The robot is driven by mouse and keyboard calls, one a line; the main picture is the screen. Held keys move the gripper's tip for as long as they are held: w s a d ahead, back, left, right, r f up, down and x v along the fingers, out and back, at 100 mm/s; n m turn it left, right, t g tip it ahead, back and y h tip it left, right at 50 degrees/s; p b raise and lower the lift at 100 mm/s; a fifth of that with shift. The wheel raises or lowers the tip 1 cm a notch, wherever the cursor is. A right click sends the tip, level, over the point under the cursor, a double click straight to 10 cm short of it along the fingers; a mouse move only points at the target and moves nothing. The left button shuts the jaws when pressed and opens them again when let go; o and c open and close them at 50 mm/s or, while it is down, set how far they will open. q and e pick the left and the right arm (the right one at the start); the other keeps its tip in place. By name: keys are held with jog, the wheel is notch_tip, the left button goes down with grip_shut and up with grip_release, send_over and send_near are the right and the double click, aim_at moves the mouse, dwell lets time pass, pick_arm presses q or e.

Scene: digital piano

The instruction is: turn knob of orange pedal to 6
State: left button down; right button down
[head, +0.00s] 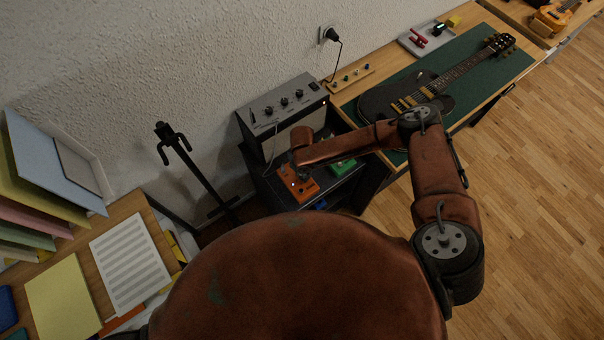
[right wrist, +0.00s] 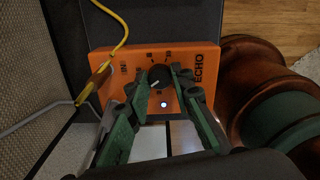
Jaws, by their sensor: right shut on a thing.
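The orange pedal (right wrist: 209,57) labelled ECHO lies under my right gripper in the right wrist view, and it also shows in the head view (head: 294,188). Its black knob (right wrist: 159,77) has a pale pointer mark aimed down and left. The scale numbers around it are too small to read surely. A small light glows below the knob. My right gripper (right wrist: 156,80) has its two fingers shut on the knob from both sides; in the head view its tips (head: 300,172) are mostly hidden behind my arm. My left gripper is not in view.
A yellow cable (right wrist: 124,25) plugs into the pedal's left side. A green pedal (head: 342,167) sits to the right, and a grey amplifier (head: 284,104) stands behind. A dark guitar (head: 380,100) lies on a green mat (head: 480,80) at the right.

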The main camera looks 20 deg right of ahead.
jog(key=m+p, duration=0.2)
jog(key=shift+s+r+p, duration=0.1)
jog(key=shift+r+p, duration=0.05)
jog(key=shift+p, duration=0.2)
jog(key=m+p, duration=0.2)
jog(key=shift+m, duration=0.3)
jog(key=m+p, duration=0.3)
jog(key=shift+m+p, duration=0.65)
jog(key=shift+m, duration=0.45)
jog(key=shift+f, duration=0.2)
jog(key=c, duration=1.7)
grip_release()
